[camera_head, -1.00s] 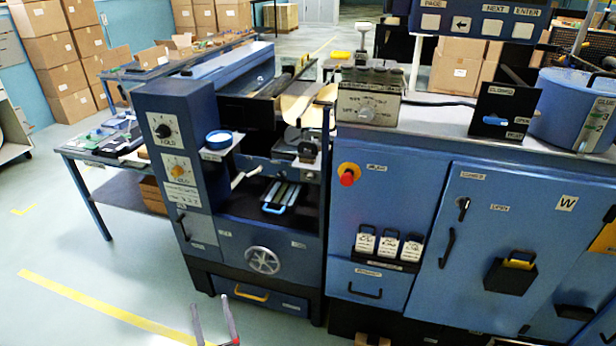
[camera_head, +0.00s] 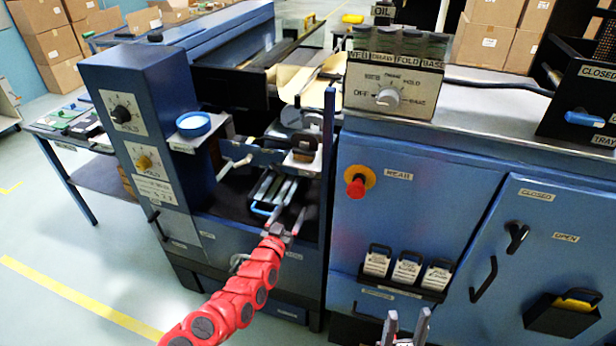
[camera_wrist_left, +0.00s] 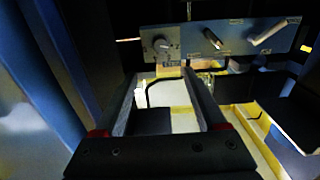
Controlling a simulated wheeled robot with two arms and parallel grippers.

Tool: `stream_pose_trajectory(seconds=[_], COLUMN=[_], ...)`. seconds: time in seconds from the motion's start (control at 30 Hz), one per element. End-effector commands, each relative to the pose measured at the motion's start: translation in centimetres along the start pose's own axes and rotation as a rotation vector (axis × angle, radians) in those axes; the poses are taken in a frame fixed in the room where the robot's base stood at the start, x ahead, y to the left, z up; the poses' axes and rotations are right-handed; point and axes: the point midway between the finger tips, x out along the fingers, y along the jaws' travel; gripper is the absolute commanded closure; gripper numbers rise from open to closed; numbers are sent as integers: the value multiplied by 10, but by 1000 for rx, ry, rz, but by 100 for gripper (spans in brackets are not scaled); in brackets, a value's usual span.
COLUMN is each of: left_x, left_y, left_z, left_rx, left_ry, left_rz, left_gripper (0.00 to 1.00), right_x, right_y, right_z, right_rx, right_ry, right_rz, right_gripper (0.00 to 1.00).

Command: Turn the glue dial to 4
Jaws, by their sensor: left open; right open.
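A black dial (camera_head: 121,114) and a yellow dial (camera_head: 143,162) sit one above the other on the blue column at left in the head view. A grey knob (camera_head: 388,97) is on the metal box at the back. No label reads clearly as glue. In the left wrist view a small round dial (camera_wrist_left: 160,45) with marks around it is on a grey panel ahead; its setting is too small to read. My left gripper (camera_head: 283,224) is open and empty inside the machine's bay; its fingers (camera_wrist_left: 160,74) point below that panel, apart from the dial. My right gripper (camera_head: 406,318) is open and empty at the bottom edge.
The panel also carries two levers (camera_wrist_left: 212,38) right of the dial. A blue-handled tray (camera_head: 268,196) lies in the bay, beside my left gripper. A blue cup (camera_head: 193,124) stands on a ledge. A red stop button (camera_head: 356,185) is on the cabinet front.

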Motion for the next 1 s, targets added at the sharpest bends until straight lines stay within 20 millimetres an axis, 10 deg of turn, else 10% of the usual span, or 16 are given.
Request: stream_pose_trajectory(seconds=[1.0], left_x=[109], left_y=[2], left_z=[1], left_rx=[2], left_ry=[13], left_rz=[-1], left_gripper=[27], right_x=[-160], right_y=[-8], right_z=[27], right_rx=[0], right_ry=[0], right_rz=[0], right_gripper=[50])
